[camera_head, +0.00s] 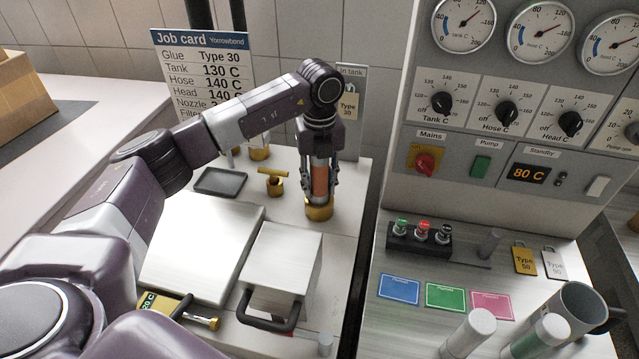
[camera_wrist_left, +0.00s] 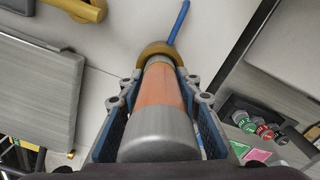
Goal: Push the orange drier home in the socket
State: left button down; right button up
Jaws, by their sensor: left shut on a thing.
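The orange drier (camera_head: 320,181) stands upright between the fingers of my left gripper (camera_head: 320,190) in the head view. Its lower end meets the brass socket (camera_head: 319,209); how deep it sits cannot be told. In the left wrist view the drier (camera_wrist_left: 160,100) shows a grey near end and an orange band, with the brass socket ring (camera_wrist_left: 157,52) around or just beyond its far end. My left gripper (camera_wrist_left: 160,85) is shut on the drier, one finger on each side. My right gripper is not in view.
A brass valve with a T handle (camera_head: 273,181) and a dark tray (camera_head: 220,181) stand left of the socket. A metal box with a black handle (camera_head: 284,262) is in front. The control cabinet (camera_head: 400,190) rises on the right. A blue rod (camera_wrist_left: 179,20) shows near the socket.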

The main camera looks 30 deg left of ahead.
pick_arm(q)
jog(key=shift+f+b, duration=0.55)
jog(key=shift+f, duration=0.35)
jog(key=c, duration=1.3)
grip_release()
notch_tip(320, 180, up, 12)
jog(key=shift+r, duration=0.1)
